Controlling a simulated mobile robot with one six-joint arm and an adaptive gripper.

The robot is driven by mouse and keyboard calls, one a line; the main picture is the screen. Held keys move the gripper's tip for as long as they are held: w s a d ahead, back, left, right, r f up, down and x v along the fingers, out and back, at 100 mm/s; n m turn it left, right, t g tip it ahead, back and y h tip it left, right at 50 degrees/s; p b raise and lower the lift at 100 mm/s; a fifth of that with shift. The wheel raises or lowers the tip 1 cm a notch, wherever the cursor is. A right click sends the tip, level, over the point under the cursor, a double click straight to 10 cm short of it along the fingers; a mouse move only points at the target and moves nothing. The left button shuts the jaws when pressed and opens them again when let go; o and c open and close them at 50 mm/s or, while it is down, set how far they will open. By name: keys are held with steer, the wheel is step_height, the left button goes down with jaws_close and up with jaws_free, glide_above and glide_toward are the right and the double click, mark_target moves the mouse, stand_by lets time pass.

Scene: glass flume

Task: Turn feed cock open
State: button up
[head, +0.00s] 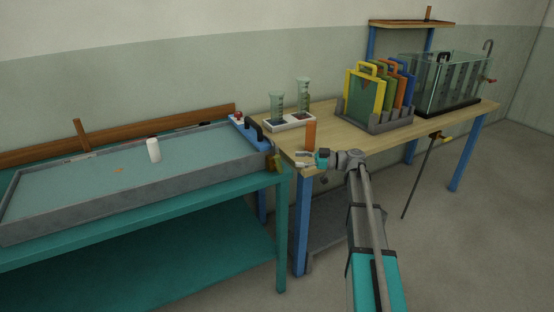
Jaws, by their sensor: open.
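No label shows which fitting is the feed cock. A small red fitting (490,80) sits at the right end of the glass tank (450,88), by a grey hooked pipe (487,52). It is too small to tell how its handle is turned. My gripper (299,160) is open and empty, pointing left at the wooden table's front left corner. It is far from the red fitting, and nothing is between its fingers.
The wooden table (342,136) bears a rack (378,122) of coloured panels and a white tray (289,122) with glass cylinders. A grey water tray (100,198) with a white cylinder (153,150) is at left. A yellow-handled rod (428,165) leans at the table front. The right floor is clear.

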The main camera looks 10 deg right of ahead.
mark_target(278, 156)
steer(key=shift+x, duration=3.95)
jaws_close()
